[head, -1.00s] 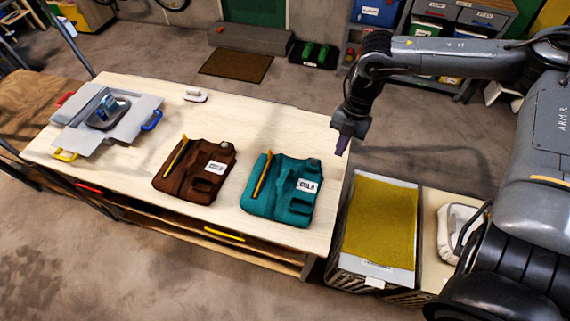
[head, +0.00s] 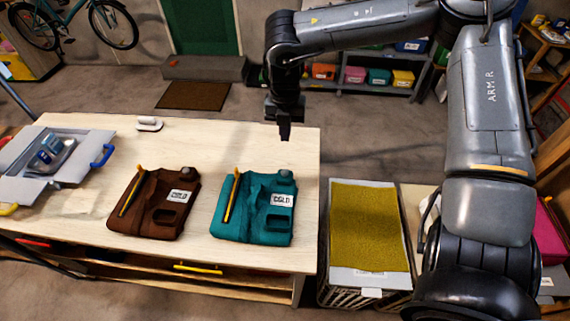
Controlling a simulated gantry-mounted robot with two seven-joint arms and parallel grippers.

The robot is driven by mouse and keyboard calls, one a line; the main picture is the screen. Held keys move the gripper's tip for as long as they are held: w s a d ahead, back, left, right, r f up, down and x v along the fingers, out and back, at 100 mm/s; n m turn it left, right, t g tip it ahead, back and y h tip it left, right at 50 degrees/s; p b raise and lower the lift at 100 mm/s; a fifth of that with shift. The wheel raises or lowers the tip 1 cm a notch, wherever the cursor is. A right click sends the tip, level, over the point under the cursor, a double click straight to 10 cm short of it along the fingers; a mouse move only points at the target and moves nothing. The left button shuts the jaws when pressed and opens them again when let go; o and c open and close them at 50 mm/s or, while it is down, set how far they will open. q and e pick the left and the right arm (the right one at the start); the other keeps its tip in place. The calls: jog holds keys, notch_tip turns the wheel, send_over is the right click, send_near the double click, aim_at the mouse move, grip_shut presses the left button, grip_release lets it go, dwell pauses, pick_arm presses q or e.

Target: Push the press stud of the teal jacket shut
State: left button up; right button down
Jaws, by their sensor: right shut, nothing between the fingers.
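The teal jacket (head: 247,228) lies folded on the pale wooden table (head: 190,150), near its right end. It has a yellow strip down its left side, a white label reading "COLD" (head: 282,199) and a dark round piece (head: 286,175) at its top right corner. I cannot make out the press stud or whether it is shut. My right gripper (head: 284,133) is shut and empty, pointing down. In the picture it is just above the jacket's top right corner, apart from it, near the table's far edge. My left gripper is not in view.
A similar brown jacket (head: 150,222) lies left of the teal one. A grey open case (head: 30,185) is at the table's left, and a small white object (head: 149,124) at the back. A basket with a mustard cloth (head: 367,225) stands right of the table.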

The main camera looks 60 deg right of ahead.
aim_at(285, 171)
jog(key=shift+f, duration=0.1)
notch_tip(285, 171, down, 14)
jog(key=shift+r+b, duration=0.1)
jog(key=shift+b, duration=0.75)
